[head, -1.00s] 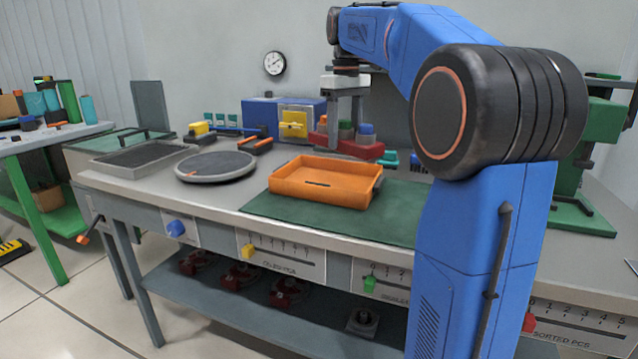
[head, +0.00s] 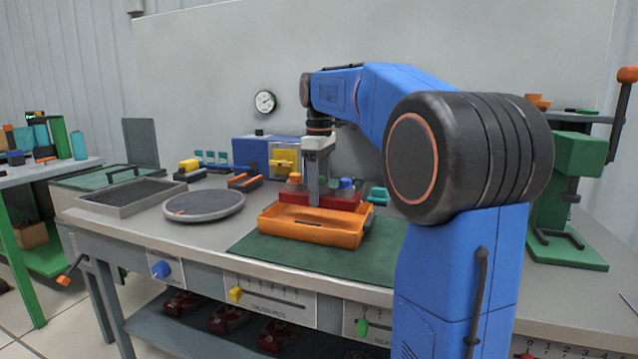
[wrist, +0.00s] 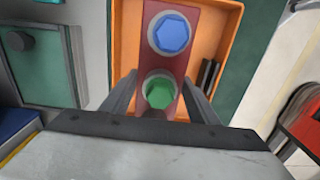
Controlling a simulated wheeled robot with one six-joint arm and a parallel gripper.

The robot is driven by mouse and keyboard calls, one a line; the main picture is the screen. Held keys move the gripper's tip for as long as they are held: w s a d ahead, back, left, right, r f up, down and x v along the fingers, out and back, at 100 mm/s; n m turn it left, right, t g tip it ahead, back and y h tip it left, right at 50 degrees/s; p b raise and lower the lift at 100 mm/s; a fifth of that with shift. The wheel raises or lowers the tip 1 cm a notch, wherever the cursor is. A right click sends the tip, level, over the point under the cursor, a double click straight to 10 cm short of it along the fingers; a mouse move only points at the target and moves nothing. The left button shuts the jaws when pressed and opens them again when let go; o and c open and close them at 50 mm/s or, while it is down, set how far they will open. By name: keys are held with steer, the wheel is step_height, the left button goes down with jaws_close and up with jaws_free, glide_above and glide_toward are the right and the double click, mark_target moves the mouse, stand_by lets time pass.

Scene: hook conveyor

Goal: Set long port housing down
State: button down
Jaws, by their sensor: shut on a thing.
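The long port housing is a red bar (head: 342,203) with round grey ports. Orange, green and blue hexagonal plugs show along its top. My gripper (head: 317,195) points down and is shut on its middle, around the green plug. In the wrist view the red bar (wrist: 154,56) lies between my fingers (wrist: 160,98), with the blue plug ahead. An orange tray (head: 312,233) sits on a green mat (head: 262,252). The housing is over the tray's back part. I cannot tell whether it touches the tray.
A round grey turntable (head: 205,206) and a dark shallow tray (head: 130,194) are to the left. A blue box with a yellow front (head: 284,159) stands behind. A green press (head: 575,205) is on the right. Bare mat lies right of the orange tray.

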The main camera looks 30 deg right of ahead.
steer(key=shift+f, duration=2.45)
steer(key=shift+f, duration=0.1)
steer(key=c, duration=0.7)
jaws_free()
step_height(320, 180, up, 12)
steer(key=shift+r, duration=0.1)
steer(key=shift+s, duration=0.15)
